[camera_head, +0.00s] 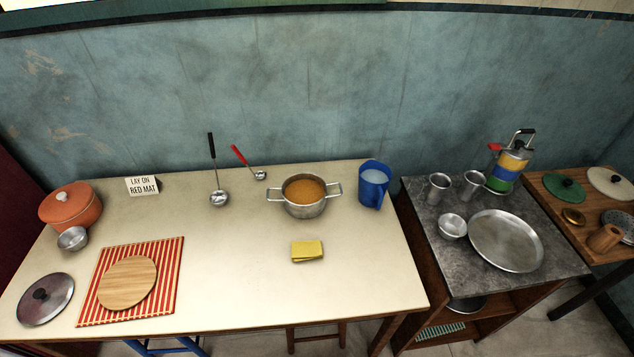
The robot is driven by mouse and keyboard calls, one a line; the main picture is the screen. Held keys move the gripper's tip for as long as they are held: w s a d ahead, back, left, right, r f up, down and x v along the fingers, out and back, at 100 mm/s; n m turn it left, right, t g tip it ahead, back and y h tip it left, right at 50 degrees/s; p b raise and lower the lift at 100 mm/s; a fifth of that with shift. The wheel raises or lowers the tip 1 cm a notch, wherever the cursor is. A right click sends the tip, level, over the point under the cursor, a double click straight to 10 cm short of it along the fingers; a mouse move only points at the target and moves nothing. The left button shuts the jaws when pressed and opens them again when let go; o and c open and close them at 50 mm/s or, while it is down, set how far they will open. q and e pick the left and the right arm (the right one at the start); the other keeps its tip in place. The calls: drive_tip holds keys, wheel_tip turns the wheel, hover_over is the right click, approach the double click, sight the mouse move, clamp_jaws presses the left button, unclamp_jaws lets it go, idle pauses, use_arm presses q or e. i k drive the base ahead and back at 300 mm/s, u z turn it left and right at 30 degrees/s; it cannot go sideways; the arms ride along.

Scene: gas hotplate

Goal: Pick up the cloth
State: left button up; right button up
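A folded yellow cloth (307,251) lies flat on the cream table (230,260), right of its middle and in front of the steel pot. Nothing covers it. Neither of my grippers shows in the head view.
A steel pot (304,196) with orange-brown contents stands just behind the cloth, and a blue jug (374,185) stands to the back right. Two ladles lie at the back. A wooden board (127,283) lies on a striped red mat (168,270). The table around the cloth is clear.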

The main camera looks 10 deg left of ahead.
sight(301, 251)
drive_tip(key=k, duration=1)
drive_tip(key=z, duration=1.35)
drive_tip(key=i, duration=2)
drive_tip(key=u, duration=1.8)
